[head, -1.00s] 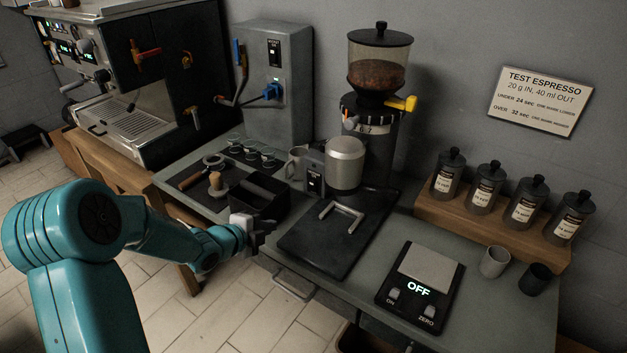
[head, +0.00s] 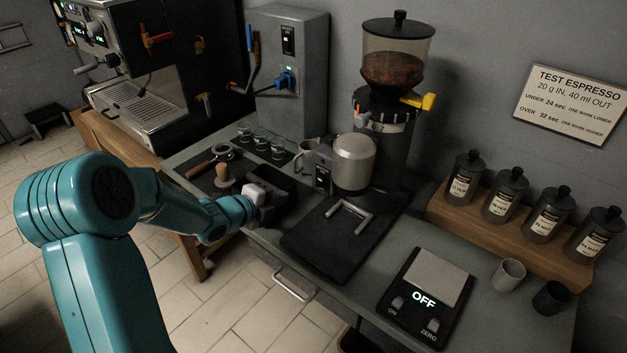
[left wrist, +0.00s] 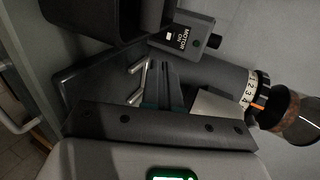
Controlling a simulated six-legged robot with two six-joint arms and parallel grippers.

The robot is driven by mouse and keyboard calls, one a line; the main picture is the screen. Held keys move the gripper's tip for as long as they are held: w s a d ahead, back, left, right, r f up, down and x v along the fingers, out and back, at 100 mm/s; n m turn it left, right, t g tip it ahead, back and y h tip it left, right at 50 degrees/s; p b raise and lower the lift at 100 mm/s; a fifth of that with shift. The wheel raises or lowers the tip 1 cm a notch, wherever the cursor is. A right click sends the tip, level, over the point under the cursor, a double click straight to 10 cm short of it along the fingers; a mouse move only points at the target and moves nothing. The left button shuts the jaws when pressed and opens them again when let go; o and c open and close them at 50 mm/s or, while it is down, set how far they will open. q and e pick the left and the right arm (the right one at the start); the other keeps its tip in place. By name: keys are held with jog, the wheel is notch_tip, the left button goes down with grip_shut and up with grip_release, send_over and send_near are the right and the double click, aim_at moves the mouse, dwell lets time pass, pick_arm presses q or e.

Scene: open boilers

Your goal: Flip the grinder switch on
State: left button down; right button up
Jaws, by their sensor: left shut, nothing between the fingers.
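The coffee grinder (head: 392,125) stands at the back with beans in its clear hopper. Its small switch box (head: 322,179) sits on the left side of its base, beside a silver cup-shaped part (head: 354,162). In the left wrist view the switch box (left wrist: 187,38) shows a "MOTOR ON" label with a small white patch; the lever position is too small to tell. My left gripper (head: 290,194) is shut and empty, over the dark open box, left of and apart from the switch box. Its dark fingers (left wrist: 164,70) point toward the switch box in the left wrist view. My right gripper is not in view.
The dark open box (head: 281,181) lies close under my left gripper. A black tray with a metal fork (head: 349,213) is in front of the grinder. A scale (head: 430,300) reading OFF stands to the right. A grey mug (head: 307,155) stands just behind the switch box.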

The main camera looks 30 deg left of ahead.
pick_arm(q)
jog(key=p, duration=0.2)
send_near(319, 178)
jog(key=f, duration=0.1)
jog(key=w+f, duration=0.1)
jog(key=f, duration=0.1)
jog(key=shift+d, duration=0.1)
jog(key=shift+w+d+r+p, duration=0.1)
jog(key=shift+w+p, duration=0.5)
jog(key=shift+w, duration=1.85)
jog(key=shift+w+d+r+g+p, duration=0.15)
jog(key=shift+w+r+g+p, duration=0.3)
jog(key=shift+p, duration=0.75)
jog(key=shift+s+f+b, duration=0.15)
jog(key=shift+f+b, duration=0.2)
jog(key=shift+b, duration=0.15)
jog(key=shift+r, duration=0.1)
